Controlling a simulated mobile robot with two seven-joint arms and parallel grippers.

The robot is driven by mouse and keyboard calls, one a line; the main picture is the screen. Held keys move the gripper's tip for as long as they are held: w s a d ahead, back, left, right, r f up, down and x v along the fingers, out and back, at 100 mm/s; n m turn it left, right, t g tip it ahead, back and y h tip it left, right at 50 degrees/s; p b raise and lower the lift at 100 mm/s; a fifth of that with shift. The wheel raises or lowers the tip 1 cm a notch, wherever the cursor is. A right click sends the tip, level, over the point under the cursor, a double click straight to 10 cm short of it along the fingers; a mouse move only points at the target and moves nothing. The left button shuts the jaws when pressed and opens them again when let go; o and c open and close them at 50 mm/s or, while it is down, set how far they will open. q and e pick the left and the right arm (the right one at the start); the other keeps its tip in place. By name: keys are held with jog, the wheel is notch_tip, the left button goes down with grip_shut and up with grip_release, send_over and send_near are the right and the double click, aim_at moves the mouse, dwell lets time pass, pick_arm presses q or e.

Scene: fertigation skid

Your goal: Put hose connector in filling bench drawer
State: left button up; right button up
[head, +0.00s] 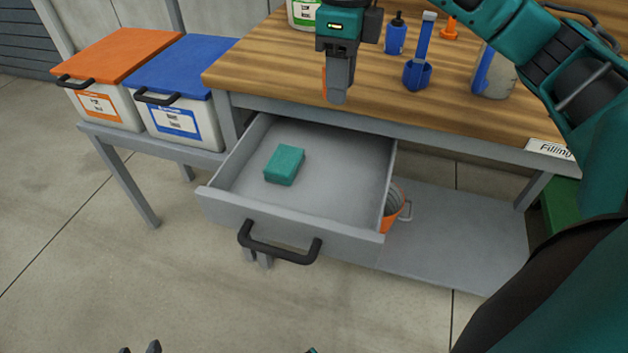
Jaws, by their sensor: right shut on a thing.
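The filling bench drawer (330,165) is pulled open below the bench's front edge, with a dark handle (280,243) on its front. My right gripper (338,98) points down above the bench top's front edge, just behind the drawer. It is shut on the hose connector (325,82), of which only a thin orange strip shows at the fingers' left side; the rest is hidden. Dark tips that seem to be my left gripper (140,349) just show at the bottom edge; their opening cannot be judged.
A teal block (285,165) lies in the drawer's left part; its right part is bare. Orange-lidded (120,55) and blue-lidded (180,68) bins stand left. An orange bucket (393,208) is under the bench.

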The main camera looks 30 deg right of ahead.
jog(key=b, duration=0.4)
send_near(334, 188)
notch_tip(334, 188, down, 2)
jog(key=shift+f+b, duration=0.1)
jog(key=shift+b, duration=0.3)
notch_tip(334, 188, down, 4)
jog(key=shift+b, duration=0.55)
jog(key=shift+f, duration=0.35)
pick_arm(q)
jog(key=f, duration=0.2)
jog(key=d+f, duration=0.1)
jog(key=f, duration=0.1)
jog(key=shift+w, duration=0.3)
pick_arm(e)
jog(key=o, duration=1)
jog(key=shift+r, duration=0.1)
